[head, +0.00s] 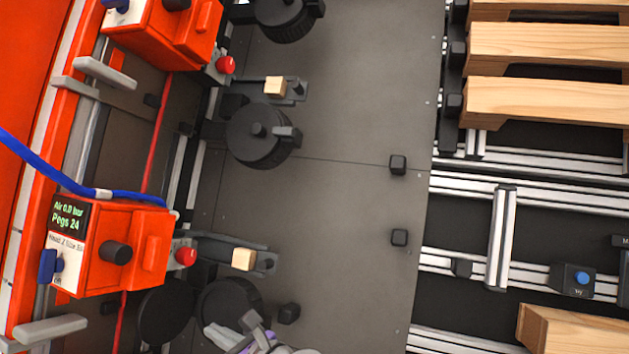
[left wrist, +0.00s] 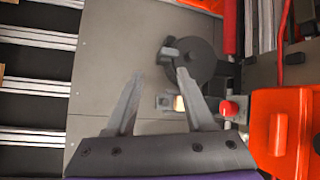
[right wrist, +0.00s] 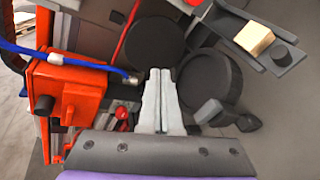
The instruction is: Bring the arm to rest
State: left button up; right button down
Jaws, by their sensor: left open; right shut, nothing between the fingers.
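My right gripper (head: 243,338) shows at the bottom of the head view, beside a round black disc (head: 230,300). In the right wrist view its fingers (right wrist: 161,88) are shut together with nothing between them. My left gripper is out of the head view. In the left wrist view its fingers (left wrist: 160,82) are spread wide and empty. Beyond them are a black round clamp (left wrist: 192,60) and a small wooden block (left wrist: 179,103).
Orange machine heads (head: 120,250) with a blue hose (head: 60,172) stand at the left. Wooden blocks (head: 244,259) sit on black arms. Wooden pallets (head: 545,45) lie at the right. The grey plate (head: 340,130) is mostly bare, with small black posts (head: 398,165).

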jog(key=s+d+f+n+g+h, duration=0.1)
jog(key=s+d+f+n+h, duration=0.3)
jog(key=d, duration=0.7)
jog(key=s+d+f+n+g+h, duration=0.1)
jog(key=s+d+f+n+h, duration=0.3)
jog(key=s+d+f+n, duration=0.5)
jog(key=s+d+f+n+g+h, duration=0.1)
jog(key=s+d+f+n+h, duration=0.3)
jog(key=s+d+f+n, duration=0.3)
jog(key=d+f+n, duration=0.1)
jog(key=d+n, duration=0.4)
jog(key=d, duration=0.3)
jog(key=shift+d+n+g, duration=0.2)
jog(key=shift+n+g, duration=0.2)
